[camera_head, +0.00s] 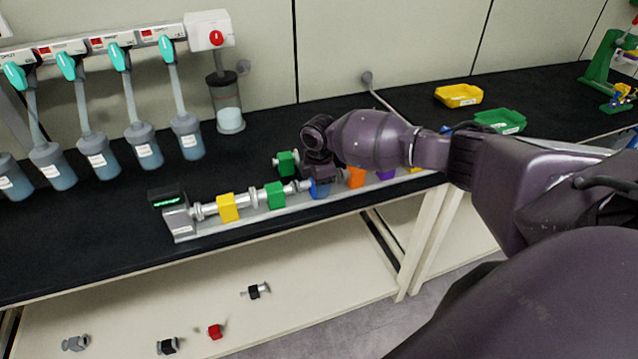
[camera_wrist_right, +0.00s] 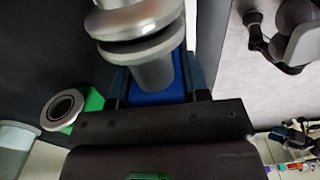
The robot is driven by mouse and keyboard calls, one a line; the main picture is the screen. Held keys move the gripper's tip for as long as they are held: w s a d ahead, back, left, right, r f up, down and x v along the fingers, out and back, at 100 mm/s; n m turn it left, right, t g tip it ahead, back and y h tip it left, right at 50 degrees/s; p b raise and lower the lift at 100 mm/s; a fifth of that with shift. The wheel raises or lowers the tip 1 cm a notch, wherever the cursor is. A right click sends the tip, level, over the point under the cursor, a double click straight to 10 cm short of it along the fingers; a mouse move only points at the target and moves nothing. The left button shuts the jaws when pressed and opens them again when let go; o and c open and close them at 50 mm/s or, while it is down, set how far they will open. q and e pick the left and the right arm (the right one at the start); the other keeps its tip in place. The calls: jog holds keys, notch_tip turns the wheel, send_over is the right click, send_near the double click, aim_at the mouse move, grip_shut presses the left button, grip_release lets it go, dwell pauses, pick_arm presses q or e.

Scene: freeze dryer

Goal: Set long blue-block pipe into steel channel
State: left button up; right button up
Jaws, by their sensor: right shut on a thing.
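The long blue-block pipe shows its blue block (camera_head: 320,188) in the head view, under my right gripper (camera_head: 319,178). In the right wrist view my right gripper (camera_wrist_right: 158,90) is shut on the blue block (camera_wrist_right: 158,97), with the flanged metal pipe (camera_wrist_right: 140,30) at the top. The steel channel (camera_head: 185,236) runs along the bench's front edge. The blue block is in line with the other pipes in it; I cannot tell whether it rests in the channel or is just above. My arm hides part of the channel. My left gripper is not in view.
The channel holds yellow (camera_head: 228,208) and green (camera_head: 275,195) block pipes left of the blue one, orange (camera_head: 356,177) and purple ones right. Another green-block piece (camera_head: 287,163) lies behind. Flasks (camera_head: 187,137) stand at the back left. Yellow (camera_head: 459,96) and green trays (camera_head: 500,121) are at the back right.

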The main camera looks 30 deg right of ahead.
jog(key=o, duration=1.2)
jog(key=shift+r, duration=0.1)
notch_tip(320, 180, up, 11)
jog(key=shift+f+p, duration=0.15)
jog(key=shift+p, duration=0.15)
